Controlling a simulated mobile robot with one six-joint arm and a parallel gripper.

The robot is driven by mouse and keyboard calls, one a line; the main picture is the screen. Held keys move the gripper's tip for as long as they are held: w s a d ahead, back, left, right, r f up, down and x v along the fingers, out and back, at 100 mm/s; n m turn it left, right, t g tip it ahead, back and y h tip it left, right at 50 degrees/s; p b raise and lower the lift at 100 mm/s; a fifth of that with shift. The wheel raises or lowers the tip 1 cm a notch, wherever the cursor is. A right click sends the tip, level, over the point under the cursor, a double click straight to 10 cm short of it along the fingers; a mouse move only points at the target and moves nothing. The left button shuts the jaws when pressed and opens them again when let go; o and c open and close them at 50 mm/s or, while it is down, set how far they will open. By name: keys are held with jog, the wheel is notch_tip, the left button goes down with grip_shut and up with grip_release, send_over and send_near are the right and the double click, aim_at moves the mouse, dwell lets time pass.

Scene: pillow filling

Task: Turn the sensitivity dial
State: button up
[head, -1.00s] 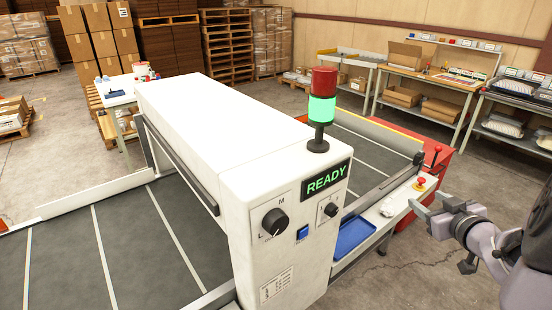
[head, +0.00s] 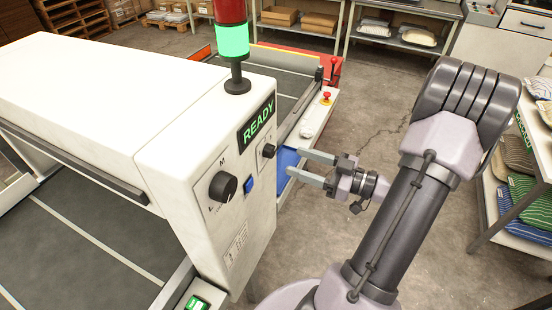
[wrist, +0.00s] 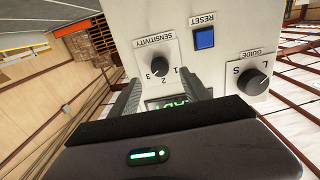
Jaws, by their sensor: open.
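The sensitivity dial (head: 268,151) is a small black knob on the right part of the white machine's front panel. In the wrist view, the dial (wrist: 158,68) appears upside down with the marks 1, 2 and 3 around it; its exact setting is hard to read. My gripper (head: 297,163) is open and empty, its two fingers pointing at the panel just right of the dial in the head view. In the wrist view, my gripper's fingers (wrist: 165,82) spread to either side below the dial, with a visible gap between them and the knob.
The larger guide dial (head: 222,187) and blue reset button (head: 249,184) sit left of the sensitivity dial. The lit READY display (head: 257,121) is above it. A blue tray (head: 287,160) lies behind the fingers, and a red stop button (head: 326,97) is farther back.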

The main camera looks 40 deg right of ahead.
aim_at(273, 154)
jog(key=b+x, duration=0.1)
jog(key=x, duration=0.5)
jog(key=shift+w+a, duration=0.15)
jog(key=shift+w, duration=0.2)
jog(key=shift+c, duration=0.4)
grip_shut()
